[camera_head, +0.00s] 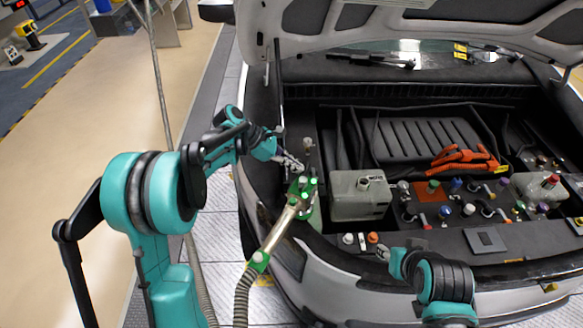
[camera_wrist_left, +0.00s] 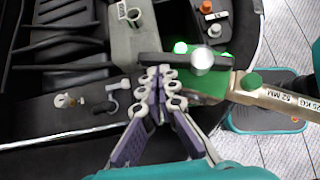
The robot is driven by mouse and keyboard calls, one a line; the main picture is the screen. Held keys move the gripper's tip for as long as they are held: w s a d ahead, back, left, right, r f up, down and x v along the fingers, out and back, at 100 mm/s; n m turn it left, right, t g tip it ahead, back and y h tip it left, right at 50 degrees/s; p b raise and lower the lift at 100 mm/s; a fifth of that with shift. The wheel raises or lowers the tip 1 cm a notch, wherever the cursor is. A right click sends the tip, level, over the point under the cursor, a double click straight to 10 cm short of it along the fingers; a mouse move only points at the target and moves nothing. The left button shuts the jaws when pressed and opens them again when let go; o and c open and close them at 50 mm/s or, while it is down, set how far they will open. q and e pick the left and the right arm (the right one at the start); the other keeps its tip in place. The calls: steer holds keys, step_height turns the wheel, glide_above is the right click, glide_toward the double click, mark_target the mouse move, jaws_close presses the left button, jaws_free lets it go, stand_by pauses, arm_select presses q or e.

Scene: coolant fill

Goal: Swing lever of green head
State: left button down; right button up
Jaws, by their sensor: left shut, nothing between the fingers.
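The green head (camera_head: 306,188) sits on a metal tube at the left front corner of the open engine bay, with a hose below it. In the left wrist view the green head (camera_wrist_left: 208,86) carries a dark bar, its lever (camera_wrist_left: 180,59), with a round silver end or pivot. My left gripper (camera_head: 296,165) is shut and empty, just beside the green head. In the left wrist view my left gripper (camera_wrist_left: 160,76) has its fingertips close to the dark lever; I cannot tell whether they touch. Of my right arm, teal links show at the bottom; its fingers are not clear.
A pale tank (camera_head: 360,205) stands right of the green head. Further right are an orange cable bundle (camera_head: 464,160) and several coloured caps. The raised hood (camera_head: 300,22) is overhead. The floor (camera_head: 110,110) at left is open.

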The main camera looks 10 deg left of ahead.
arm_select(q)
steer(key=shift+w+d, duration=0.25)
steer(key=shift+d, duration=0.25)
steer(key=shift+w, duration=0.1)
stand_by(0.5)
